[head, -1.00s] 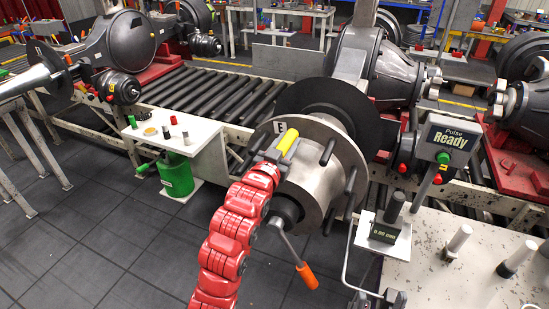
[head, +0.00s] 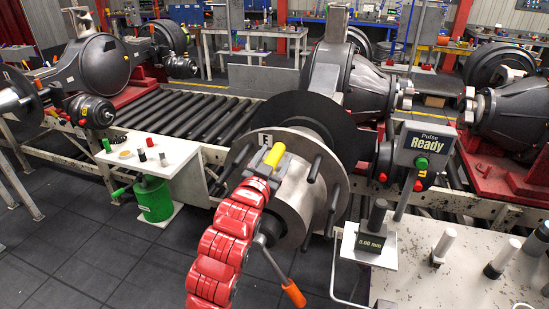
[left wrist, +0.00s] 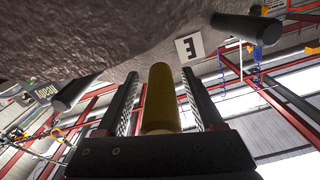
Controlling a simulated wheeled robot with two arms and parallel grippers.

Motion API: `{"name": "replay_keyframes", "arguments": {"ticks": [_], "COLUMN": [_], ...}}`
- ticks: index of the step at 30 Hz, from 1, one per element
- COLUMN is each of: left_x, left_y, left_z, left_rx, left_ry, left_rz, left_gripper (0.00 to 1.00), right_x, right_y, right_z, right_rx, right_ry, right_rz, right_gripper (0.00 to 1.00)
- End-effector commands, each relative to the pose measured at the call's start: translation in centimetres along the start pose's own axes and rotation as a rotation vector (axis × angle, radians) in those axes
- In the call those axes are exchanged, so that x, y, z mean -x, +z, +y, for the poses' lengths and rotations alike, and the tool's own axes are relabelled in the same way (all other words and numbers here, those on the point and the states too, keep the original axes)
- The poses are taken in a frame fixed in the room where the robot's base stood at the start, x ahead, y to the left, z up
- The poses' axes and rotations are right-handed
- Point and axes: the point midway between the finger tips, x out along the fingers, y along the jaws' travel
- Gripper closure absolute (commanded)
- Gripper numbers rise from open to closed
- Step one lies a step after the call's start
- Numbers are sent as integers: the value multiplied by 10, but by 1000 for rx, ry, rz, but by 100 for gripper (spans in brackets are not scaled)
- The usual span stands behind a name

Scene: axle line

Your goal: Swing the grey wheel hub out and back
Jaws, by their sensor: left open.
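The grey wheel hub (head: 317,190) is a round metal flange with dark studs around its face, in front of a black disc (head: 318,115). One stud carries a yellow sleeve (head: 274,156) at the hub's upper left. My left gripper (head: 264,163), on a red arm, is at this sleeve. In the left wrist view the yellow sleeve (left wrist: 161,98) stands between the two open fingers, with a gap on each side. Beyond it is the hub's grey face (left wrist: 110,35) with a label (left wrist: 190,46) and two dark studs. My right gripper is not in view.
A crank with an orange handle (head: 293,293) hangs below the hub. A white side table (head: 155,158) stands left over a green canister (head: 154,200). Open floor lies at lower left.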

Motion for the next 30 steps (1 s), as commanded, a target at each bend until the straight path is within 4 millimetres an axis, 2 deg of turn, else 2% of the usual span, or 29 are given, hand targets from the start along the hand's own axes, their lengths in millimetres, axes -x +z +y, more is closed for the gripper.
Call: {"name": "replay_keyframes", "arguments": {"ticks": [4, 7, 14, 16, 18, 27, 30], "left_x": [5, 16, 58, 62, 66, 89, 103], "left_y": [1, 0, 3, -9, -8, -8, -5], "left_z": [0, 0, 0, -3, -4, -2, -2], "left_rx": [0, -1, -1, 0, 1, -1, 1], "left_ry": [0, -1, -2, -1, -3, 2, 1], "left_rz": [1, 5, 4, -6, -7, -9, -7], "left_gripper": [31, 31, 31, 31, 31, 31, 31], "right_x": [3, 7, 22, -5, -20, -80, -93], "right_y": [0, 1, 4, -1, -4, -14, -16], "right_z": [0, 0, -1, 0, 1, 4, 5], "right_rx": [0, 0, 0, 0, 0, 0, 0], "right_ry": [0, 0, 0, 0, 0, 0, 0], "right_rz": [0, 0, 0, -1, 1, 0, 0], "right_gripper": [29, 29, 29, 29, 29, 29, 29]}}
